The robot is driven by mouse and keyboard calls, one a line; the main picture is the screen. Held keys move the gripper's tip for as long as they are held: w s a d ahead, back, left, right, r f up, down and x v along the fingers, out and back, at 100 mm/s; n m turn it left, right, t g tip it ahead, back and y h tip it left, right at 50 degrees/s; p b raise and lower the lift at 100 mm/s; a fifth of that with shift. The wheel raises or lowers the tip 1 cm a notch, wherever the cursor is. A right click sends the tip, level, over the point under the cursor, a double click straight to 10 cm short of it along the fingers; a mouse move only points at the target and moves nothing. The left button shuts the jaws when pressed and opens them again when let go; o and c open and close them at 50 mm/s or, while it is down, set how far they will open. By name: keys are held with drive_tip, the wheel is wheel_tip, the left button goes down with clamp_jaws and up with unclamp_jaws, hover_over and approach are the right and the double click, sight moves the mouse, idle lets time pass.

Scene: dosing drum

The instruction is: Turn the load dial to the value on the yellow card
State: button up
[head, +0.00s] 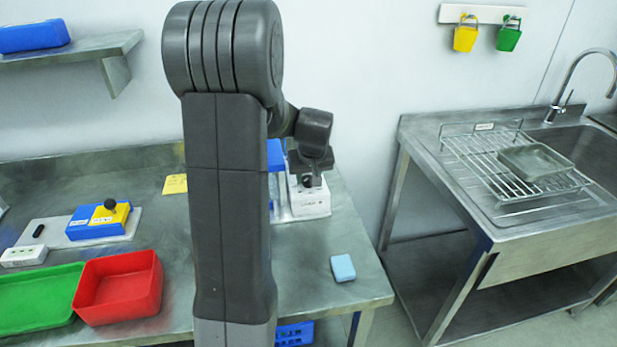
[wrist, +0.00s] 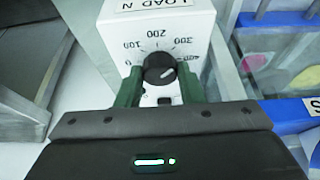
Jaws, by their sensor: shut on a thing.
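The white load box (head: 311,203) stands on the bench right of my arm. It also shows in the wrist view (wrist: 185,18), with a "LOAD N" label and a scale reading 100, 200, 300 and 400. The dark round load dial (wrist: 158,68) is on its face.
A blue block (head: 343,268) lies near the bench's right front. A red tray (head: 118,287), a green tray (head: 38,297) and a blue-and-yellow device (head: 98,222) are at left. A sink unit (head: 540,225) stands right, across a gap. My arm hides the bench's middle.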

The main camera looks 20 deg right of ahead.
drive_tip(key=o, duration=1)
drive_tip(key=shift+c, duration=0.2)
drive_tip(key=shift+r, duration=0.15)
drive_tip(key=v, duration=1.3)
drive_tip(key=shift+s+r+b, duration=0.25)
drive_tip(key=shift+b, duration=0.15)
drive_tip(key=p+x, duration=0.1)
drive_tip(key=x, duration=1.3)
drive_tip(key=shift+w, duration=0.1)
drive_tip(key=shift+r, duration=0.1)
